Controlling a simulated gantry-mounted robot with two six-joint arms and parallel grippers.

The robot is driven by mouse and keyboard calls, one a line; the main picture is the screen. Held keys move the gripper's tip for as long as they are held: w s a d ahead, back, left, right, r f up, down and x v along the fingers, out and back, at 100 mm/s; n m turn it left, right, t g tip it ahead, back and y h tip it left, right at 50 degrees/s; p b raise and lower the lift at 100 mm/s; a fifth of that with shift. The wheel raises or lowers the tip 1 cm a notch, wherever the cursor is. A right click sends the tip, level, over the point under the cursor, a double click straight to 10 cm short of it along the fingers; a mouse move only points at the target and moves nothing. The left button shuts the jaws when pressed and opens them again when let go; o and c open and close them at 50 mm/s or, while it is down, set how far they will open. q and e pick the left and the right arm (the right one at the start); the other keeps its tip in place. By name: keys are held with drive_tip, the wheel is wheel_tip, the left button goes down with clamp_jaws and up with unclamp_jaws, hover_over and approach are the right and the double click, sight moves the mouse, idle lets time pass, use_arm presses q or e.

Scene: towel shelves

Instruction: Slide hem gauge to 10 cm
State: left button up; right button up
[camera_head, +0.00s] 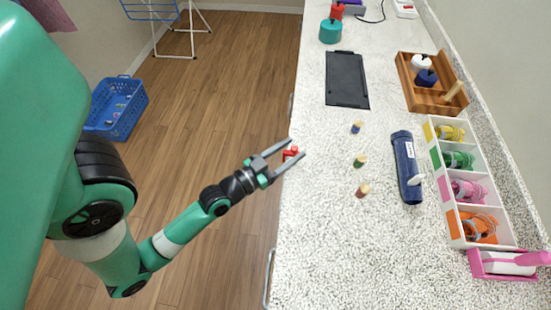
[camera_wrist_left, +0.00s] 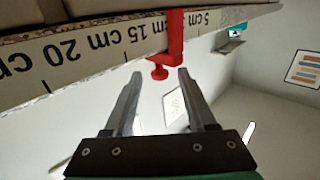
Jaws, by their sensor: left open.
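The hem gauge is a printed scale (camera_wrist_left: 88,45) along the counter's edge, with 20 cm, 15 cm and 5 cm labels readable in the left wrist view. Its red slider (camera_wrist_left: 174,38) sits between the 15 cm and 5 cm labels and hides the stretch between them. A red knob hangs from the slider. The slider also shows in the head view (camera_head: 290,154) at the counter's left edge. My left gripper (camera_head: 297,148) is open, and in the left wrist view its fingertips (camera_wrist_left: 160,73) appear on either side of the knob, with gaps. My right gripper is out of view.
The counter (camera_head: 320,240) holds several small spools, a blue roller (camera_head: 407,165), a dark mat (camera_head: 346,80), a wooden tray (camera_head: 433,101) and a white divided box (camera_head: 435,160). A blue basket (camera_head: 116,108) stands on the floor. The counter's near part is clear.

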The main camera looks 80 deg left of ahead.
use_arm(q)
drive_tip(key=b+v, duration=0.3)
drive_tip(key=v, duration=0.4)
drive_tip(key=shift+b, duration=0.3)
drive_tip(key=shift+w, duration=0.1)
